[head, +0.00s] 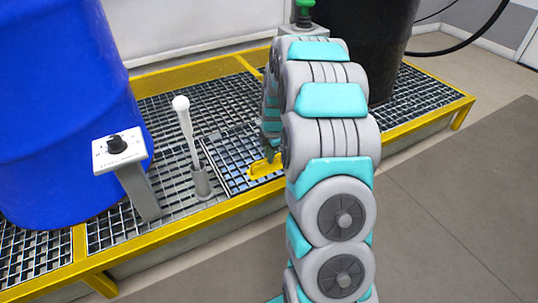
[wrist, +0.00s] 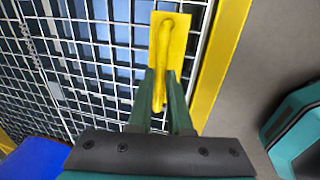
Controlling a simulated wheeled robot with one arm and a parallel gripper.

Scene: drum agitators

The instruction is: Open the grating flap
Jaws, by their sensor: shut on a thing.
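The grating flap (head: 225,165) is a dark-framed square of metal mesh in the platform, with blue showing through it. It looks about flush with the grating around it; I cannot tell whether it is slightly raised. Its yellow handle (head: 264,167) sits near the platform's front edge. In the wrist view the handle (wrist: 163,50) is a yellow bar on a yellow plate, over the mesh (wrist: 95,60). My gripper (wrist: 160,92) is shut on the handle bar, one green finger on each side. In the head view my arm partly hides the gripper (head: 271,150) and the flap's right side.
A white-knobbed lever (head: 188,135) stands left of the flap. A grey control box (head: 120,147) with a black knob stands farther left, before a blue drum (head: 65,100). A black drum (head: 365,40) stands behind my arm. A yellow rail (head: 190,226) edges the platform; open floor (head: 465,190) lies right.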

